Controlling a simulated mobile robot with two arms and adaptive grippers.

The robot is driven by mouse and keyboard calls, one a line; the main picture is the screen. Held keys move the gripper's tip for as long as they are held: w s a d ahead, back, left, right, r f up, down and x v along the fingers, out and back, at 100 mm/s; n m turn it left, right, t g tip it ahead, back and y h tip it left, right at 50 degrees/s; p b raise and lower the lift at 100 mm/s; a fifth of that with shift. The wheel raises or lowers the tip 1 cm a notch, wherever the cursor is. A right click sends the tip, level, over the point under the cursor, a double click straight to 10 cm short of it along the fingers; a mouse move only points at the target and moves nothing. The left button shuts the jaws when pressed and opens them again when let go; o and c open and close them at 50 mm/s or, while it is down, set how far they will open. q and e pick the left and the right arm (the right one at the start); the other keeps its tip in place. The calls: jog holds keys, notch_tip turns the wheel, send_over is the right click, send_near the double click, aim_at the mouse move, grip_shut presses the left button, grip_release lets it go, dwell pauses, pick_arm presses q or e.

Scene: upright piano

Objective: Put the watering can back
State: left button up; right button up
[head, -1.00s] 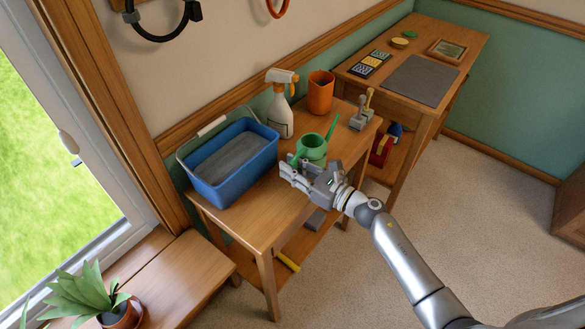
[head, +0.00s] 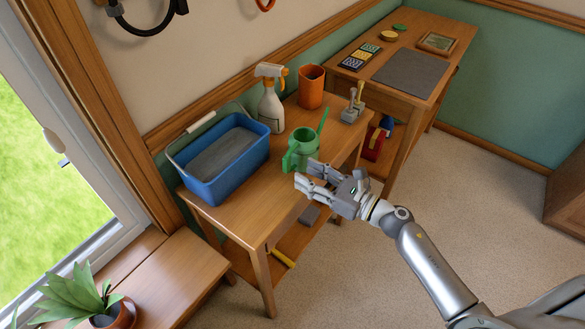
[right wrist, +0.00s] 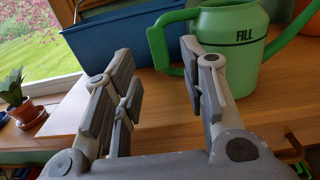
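The green watering can (head: 301,148) stands upright on the wooden table (head: 248,213), near its front edge, with its spout toward the back right. In the right wrist view the can (right wrist: 240,45) shows the word FILL, and its handle is on the left, just beyond the fingers. My right gripper (head: 304,174) is in front of the can, open and empty, apart from it. In the right wrist view the open fingers (right wrist: 155,85) have nothing between them but the table and the blue tub behind. My left gripper is not in view.
A blue tub (head: 197,182) with grey contents stands left of the can. A spray bottle (head: 270,108), an orange pot (head: 311,88) and small hand tools (head: 351,108) stand behind it. A second table (head: 440,94) is at the back right. A potted plant (head: 82,295) is front left.

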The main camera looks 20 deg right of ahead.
jog(key=shift+v, duration=2.1)
jog(key=s+d+f+m+h+p, duration=0.1)
jog(key=d+f+m+h, duration=0.2)
jog(key=f+m, duration=0.5)
jog(key=d+f+m+h, duration=0.3)
jog(key=f+m+h, duration=0.1)
jog(key=f+m, duration=0.45)
jog(key=s+d+f+m+g+h+p, duration=0.1)
jog(key=s+f+m+g+h, duration=0.1)
jog(key=s+f+m, duration=0.5)
jog(key=s+f+m+g+h+p, duration=0.15)
jog(key=s+f+m, duration=0.25)
jog(key=f, duration=0.5)
jog(key=s+a+f+m+g, duration=0.1)
jog(key=s+f+m+g, duration=0.2)
jog(key=s, duration=0.6)
jog(key=s+a+f+m+g, duration=0.2)
jog(key=s+f+m, duration=0.4)
jog(key=s, duration=0.4)
jog(key=s+a+f+m+g, duration=0.1)
jog(key=s+f+m+g, duration=0.3)
jog(key=s, duration=0.6)
jog(key=shift+s+a+f+m+h+p, duration=0.15)
jog(key=shift+a+f+m+h+p, duration=0.25)
jog(key=shift+f, duration=0.3)
jog(key=shift+g, duration=0.25)
